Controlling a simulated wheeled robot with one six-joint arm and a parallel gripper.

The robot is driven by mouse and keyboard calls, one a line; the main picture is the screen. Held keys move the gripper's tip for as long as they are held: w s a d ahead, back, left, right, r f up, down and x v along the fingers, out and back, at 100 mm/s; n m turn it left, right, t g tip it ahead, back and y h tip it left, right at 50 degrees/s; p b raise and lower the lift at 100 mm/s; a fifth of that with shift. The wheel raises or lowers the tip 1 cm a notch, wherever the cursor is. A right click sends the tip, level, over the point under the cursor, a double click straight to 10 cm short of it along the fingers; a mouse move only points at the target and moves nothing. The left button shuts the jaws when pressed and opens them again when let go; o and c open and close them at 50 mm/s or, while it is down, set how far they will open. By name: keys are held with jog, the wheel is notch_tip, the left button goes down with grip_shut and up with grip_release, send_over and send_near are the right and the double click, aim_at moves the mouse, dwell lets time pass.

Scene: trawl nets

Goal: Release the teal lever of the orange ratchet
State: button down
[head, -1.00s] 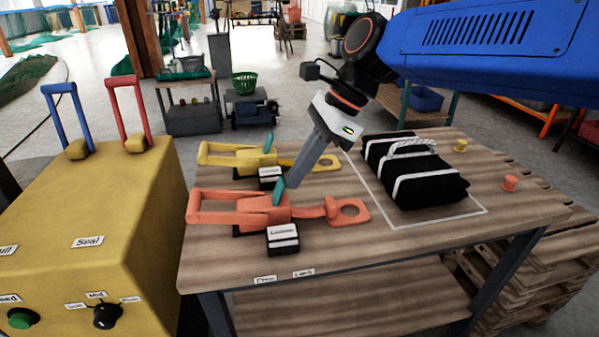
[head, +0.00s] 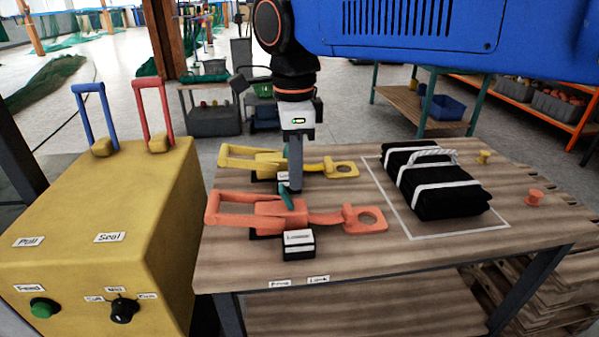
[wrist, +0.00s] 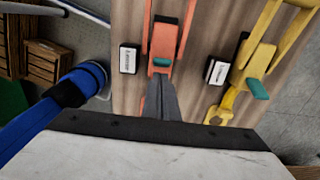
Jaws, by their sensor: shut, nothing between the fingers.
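The orange ratchet (head: 268,208) lies on the wooden table with its frame handle to the left and its ringed strap end to the right. Its teal lever (head: 287,199) stands up tilted from the body; it also shows in the wrist view (wrist: 161,62). My gripper (head: 295,188) points straight down just behind and right of the lever, its fingers together with nothing between them. In the wrist view the fingertips (wrist: 163,78) appear close below the lever; I cannot tell whether they touch it. A small labelled block (head: 298,245) stands in front of the ratchet.
A yellow ratchet (head: 265,163) with its own teal lever (wrist: 258,89) lies behind the orange one, partly hidden by my gripper. A black strapped bundle (head: 440,200) lies in a white outline at right. A yellow machine (head: 120,215) stands left. The table's front strip is mostly clear.

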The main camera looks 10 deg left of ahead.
jog(key=shift+r, duration=0.1)
jog(key=shift+r, duration=0.65)
notch_tip(320, 180, up, 17)
jog(key=shift+r, duration=0.2)
dwell(0.6)
jog(key=w+d+f+n+t, duration=0.1)
jog(key=d+f+n, duration=0.1)
jog(key=d+f, duration=0.45)
jog(key=d+f+n+y, duration=0.1)
jog(key=d+f+n, duration=0.2)
jog(key=d, duration=0.6)
jog(key=w+d+f+n+t, duration=0.15)
jog(key=d+f, duration=0.25)
jog(key=d, duration=0.4)
jog(key=s+d+f+n+t, duration=0.1)
jog(key=s+d+f+n, duration=0.3)
jog(key=d+f, duration=0.4)
jog(key=s+d+f+n+t, duration=0.1)
jog(key=s+d+f+n, duration=0.3)
jog(key=f, duration=0.9)
jog(key=s+d, duration=0.3)
jog(key=shift+s+d+f+h, duration=0.15)
jog(key=shift+d+f+h, duration=0.1)
jog(key=shift+d+h, duration=0.15)
